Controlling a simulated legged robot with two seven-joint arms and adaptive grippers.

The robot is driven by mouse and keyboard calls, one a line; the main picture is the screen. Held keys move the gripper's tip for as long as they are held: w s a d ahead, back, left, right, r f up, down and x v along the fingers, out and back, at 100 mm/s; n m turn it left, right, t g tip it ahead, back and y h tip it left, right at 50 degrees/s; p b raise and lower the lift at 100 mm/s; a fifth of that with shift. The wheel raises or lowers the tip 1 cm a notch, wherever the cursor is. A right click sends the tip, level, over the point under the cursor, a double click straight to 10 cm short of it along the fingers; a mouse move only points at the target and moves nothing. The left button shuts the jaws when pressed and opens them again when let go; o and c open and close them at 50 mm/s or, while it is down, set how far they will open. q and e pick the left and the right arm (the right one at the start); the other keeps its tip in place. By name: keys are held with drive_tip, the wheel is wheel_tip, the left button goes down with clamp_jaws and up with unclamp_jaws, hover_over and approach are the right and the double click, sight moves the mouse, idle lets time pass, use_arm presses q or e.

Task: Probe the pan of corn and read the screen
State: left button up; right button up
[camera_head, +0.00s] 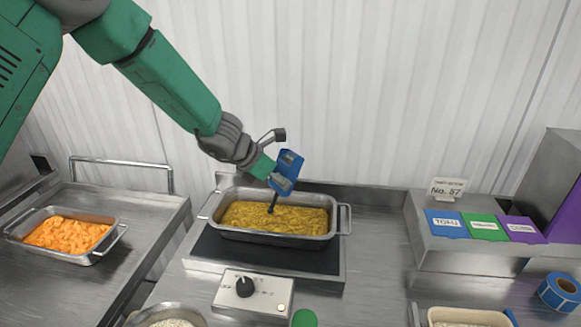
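A metal pan (333,232) of yellow, grainy food that looks like corn (250,217) sits on a dark-topped warmer. A blue probe thermometer (287,172) is tilted above the pan, its dark stem (272,204) reaching down to the food. The tip is hidden, apparently in the corn. A small grey face, perhaps the screen, shows on the blue body; no digits are readable. My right gripper is not in view.
A pan of orange food (10,231) stands on the left counter. At right are a "No. 57" card (447,188), coloured labels (484,227) and a blue tape roll (561,291).

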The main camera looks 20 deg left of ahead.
sight(288, 163)
use_arm(q)
wheel_tip(288, 163, up, 5)
drive_tip(key=p, duration=0.3)
drive_tip(key=shift+f, duration=0.15)
drive_tip(key=shift+r, duration=1)
drive_tip(key=shift+f, duration=0.15)
